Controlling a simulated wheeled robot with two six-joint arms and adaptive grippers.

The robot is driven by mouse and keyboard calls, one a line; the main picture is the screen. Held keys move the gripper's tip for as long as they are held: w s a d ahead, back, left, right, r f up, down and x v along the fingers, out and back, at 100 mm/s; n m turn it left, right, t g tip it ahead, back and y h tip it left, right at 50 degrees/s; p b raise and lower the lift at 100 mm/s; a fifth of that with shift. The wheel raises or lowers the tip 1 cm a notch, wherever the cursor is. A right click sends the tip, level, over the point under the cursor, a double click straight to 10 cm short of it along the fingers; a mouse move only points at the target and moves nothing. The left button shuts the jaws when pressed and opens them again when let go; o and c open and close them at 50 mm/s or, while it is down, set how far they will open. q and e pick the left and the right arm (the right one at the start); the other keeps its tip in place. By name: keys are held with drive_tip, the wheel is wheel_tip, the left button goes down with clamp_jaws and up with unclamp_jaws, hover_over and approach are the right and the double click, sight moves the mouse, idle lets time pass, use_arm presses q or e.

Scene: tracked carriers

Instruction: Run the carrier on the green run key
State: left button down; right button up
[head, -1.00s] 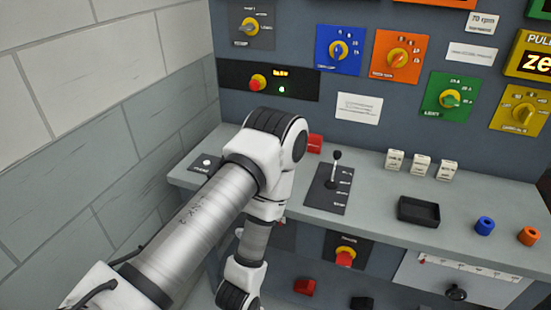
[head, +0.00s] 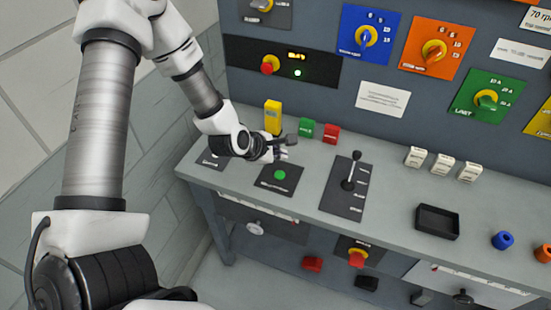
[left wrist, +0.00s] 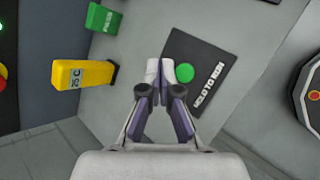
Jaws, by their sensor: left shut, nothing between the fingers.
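The green run key (head: 280,175) is a round green button on a black plate (head: 266,187) near the left end of the grey bench. In the left wrist view the key (left wrist: 185,74) lies just right of my fingertips, and its plate reads "HOLD TO RUN". My left gripper (head: 283,150) is shut and empty, a little behind the key in the head view. In the left wrist view its fingertips (left wrist: 160,68) appear beside the key; whether they touch the plate I cannot tell. My right gripper is not in view. I cannot identify a carrier.
A yellow block (head: 272,117), a green block (head: 306,129) and a red block (head: 331,134) stand behind the gripper. A black lever (head: 351,172) stands right of the key. A panel of knobs rises behind, with a lit green lamp (head: 298,73).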

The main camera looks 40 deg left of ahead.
sight(278, 176)
use_arm(q)
drive_tip(key=shift+n, duration=0.5)
drive_tip(key=f+b, duration=0.4)
drive_tip(key=w+a+f+b, duration=0.1)
drive_tip(key=f+b, duration=0.1)
drive_tip(key=shift+f+b, duration=0.3)
drive_tip(key=shift+f, duration=0.1)
drive_tip(key=shift+f+b, duration=0.25)
drive_tip(key=shift+b, duration=0.05)
idle(0.9)
drive_tip(key=shift+f+b, duration=0.35)
drive_tip(key=shift+b, duration=0.2)
